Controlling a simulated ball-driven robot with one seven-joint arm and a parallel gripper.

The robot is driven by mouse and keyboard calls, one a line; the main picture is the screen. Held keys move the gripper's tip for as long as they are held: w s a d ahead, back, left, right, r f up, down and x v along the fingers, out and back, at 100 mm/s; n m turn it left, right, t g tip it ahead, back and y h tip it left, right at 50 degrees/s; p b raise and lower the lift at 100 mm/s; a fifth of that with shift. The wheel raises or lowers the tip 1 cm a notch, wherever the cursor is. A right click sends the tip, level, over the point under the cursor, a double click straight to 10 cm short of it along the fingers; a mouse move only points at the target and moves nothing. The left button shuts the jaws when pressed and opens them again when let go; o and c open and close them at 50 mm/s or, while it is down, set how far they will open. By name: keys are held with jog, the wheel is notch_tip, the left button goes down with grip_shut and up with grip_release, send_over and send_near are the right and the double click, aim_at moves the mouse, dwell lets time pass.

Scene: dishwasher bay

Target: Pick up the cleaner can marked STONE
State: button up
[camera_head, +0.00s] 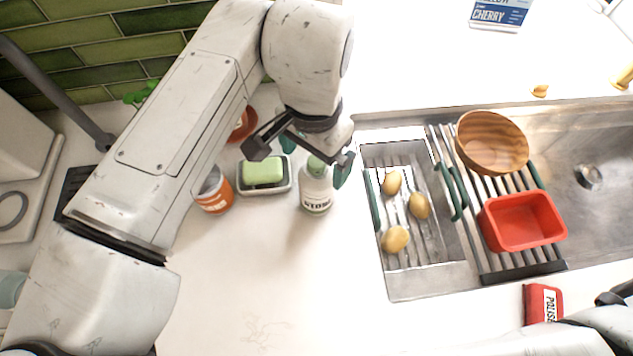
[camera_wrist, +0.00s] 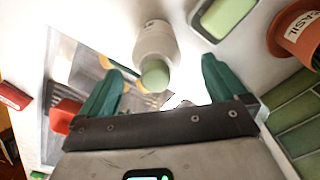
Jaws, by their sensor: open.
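The white cleaner can marked STONE (camera_head: 316,193), with a green cap, stands upright on the pale counter in the head view, left of the sink. In the wrist view the can (camera_wrist: 153,38) shows at top centre, its green cap towards me; its label is not readable there. My gripper (camera_head: 315,158) is open above and close to the can's cap, with teal fingers on either side. In the wrist view my gripper (camera_wrist: 165,84) has the cap between its fingers in the picture, with gaps on both sides. I cannot tell the remaining height to the cap.
A soap dish (camera_head: 264,191) with green soap and an orange-and-white container (camera_head: 213,192) stand left of the can. A terracotta pot (camera_wrist: 290,38) is partly hidden behind my arm. Right are a metal tray (camera_head: 408,283) with potatoes, a wooden bowl (camera_head: 491,142) and a red tub (camera_head: 522,222).

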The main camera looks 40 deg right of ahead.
aim_at(317, 187)
jog(key=shift+s+f+p, duration=0.15)
jog(key=shift+f+p, duration=0.1)
jog(key=shift+f, duration=0.85)
jog(key=shift+s+f+p, duration=0.1)
jog(key=shift+f+p, duration=0.1)
jog(key=shift+f, duration=0.85)
jog(key=c, duration=1.7)
jog(key=shift+c, duration=0.2)
jog(key=shift+d+r, duration=0.1)
jog(key=shift+r, duration=0.1)
